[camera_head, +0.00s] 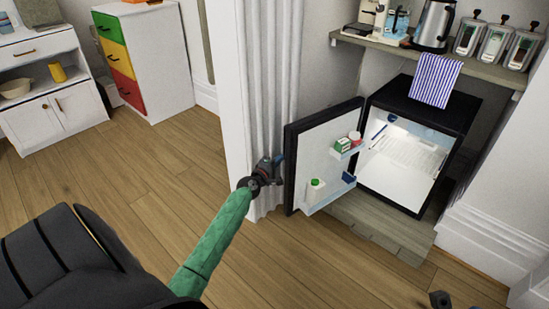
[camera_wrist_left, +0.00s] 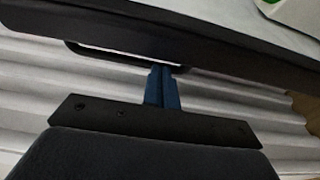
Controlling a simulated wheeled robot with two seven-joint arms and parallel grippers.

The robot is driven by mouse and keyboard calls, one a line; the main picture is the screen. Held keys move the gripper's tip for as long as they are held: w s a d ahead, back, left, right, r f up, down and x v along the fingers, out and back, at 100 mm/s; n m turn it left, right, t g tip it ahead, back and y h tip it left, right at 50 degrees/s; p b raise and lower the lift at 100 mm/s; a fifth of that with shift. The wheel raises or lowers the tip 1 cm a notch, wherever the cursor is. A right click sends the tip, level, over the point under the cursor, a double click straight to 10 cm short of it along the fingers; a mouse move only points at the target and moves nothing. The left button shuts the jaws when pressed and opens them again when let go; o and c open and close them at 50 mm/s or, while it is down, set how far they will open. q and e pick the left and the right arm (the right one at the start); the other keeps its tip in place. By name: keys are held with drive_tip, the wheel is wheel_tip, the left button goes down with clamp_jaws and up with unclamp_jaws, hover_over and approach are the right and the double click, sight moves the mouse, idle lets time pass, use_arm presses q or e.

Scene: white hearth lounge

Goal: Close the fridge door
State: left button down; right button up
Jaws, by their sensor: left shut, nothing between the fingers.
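A small black fridge (camera_head: 448,116) stands on a low wooden platform with its lit white inside showing. Its door (camera_head: 318,165) stands wide open to the left, with several items on the door shelves. My left gripper (camera_head: 277,163) is at the outer left edge of the door, partly hidden behind it. In the left wrist view the blue fingers (camera_wrist_left: 162,88) are together and empty, close to the dark door edge (camera_wrist_left: 190,40) and a dark handle-like bar (camera_wrist_left: 120,55). I cannot tell whether they touch.
A white fluted column (camera_head: 262,90) stands right behind the door and my left gripper. A striped cloth (camera_head: 435,80) hangs over the fridge top. A shelf (camera_head: 425,55) with a kettle and jars is above. Wooden floor (camera_head: 150,190) is clear at left.

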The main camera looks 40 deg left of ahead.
use_arm(q)
drive_tip(key=shift+s+d, duration=0.15)
drive_tip(key=shift+d, duration=0.2)
idle(0.4)
